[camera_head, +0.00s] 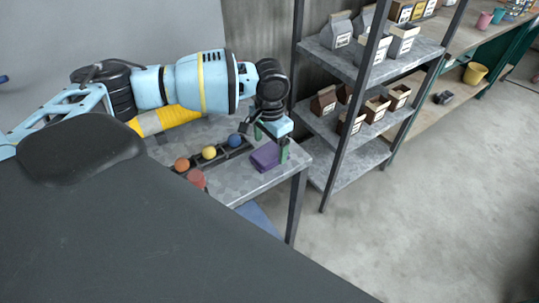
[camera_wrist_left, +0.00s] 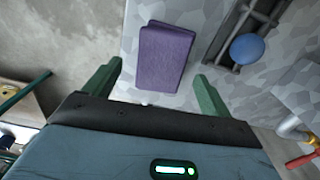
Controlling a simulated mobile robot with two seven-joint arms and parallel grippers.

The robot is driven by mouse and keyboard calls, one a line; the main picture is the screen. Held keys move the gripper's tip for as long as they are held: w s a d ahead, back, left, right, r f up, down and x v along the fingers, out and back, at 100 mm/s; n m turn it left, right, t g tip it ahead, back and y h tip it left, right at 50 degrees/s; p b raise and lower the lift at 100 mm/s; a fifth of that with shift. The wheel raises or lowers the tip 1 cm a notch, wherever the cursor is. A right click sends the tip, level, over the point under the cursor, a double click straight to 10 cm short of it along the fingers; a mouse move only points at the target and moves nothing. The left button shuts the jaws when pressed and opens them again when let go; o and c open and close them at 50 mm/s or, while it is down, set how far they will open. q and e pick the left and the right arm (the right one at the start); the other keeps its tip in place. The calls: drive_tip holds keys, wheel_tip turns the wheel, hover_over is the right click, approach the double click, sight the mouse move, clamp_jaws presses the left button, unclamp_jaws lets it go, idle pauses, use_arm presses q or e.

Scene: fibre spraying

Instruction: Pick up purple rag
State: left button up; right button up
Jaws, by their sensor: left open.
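The purple rag (camera_head: 265,157) is a folded, flat block lying on the grey table near its right end. In the left wrist view the rag (camera_wrist_left: 164,58) lies just ahead of and between my left gripper's two green fingers. My left gripper (camera_head: 271,141) is over the rag, with its fingers apart and nothing held. In the left wrist view the gripper (camera_wrist_left: 160,85) shows a wide gap between its fingertips. I cannot tell how high the fingertips are above the table. My right gripper is not in view.
A dark rack on the table (camera_head: 235,193) holds a blue ball (camera_head: 235,140), a yellow ball (camera_head: 209,152) and an orange ball (camera_head: 182,164). A reddish ball (camera_head: 196,178) is beside it. A metal shelf (camera_head: 352,172) with cartons stands right of the table. Open floor (camera_head: 430,230) lies further right.

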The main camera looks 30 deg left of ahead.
sight(269, 152)
use_arm(q)
drive_tip(key=shift+a+f, duration=0.15)
drive_tip(key=shift+f, duration=1.75)
drive_tip(key=c, duration=1.1)
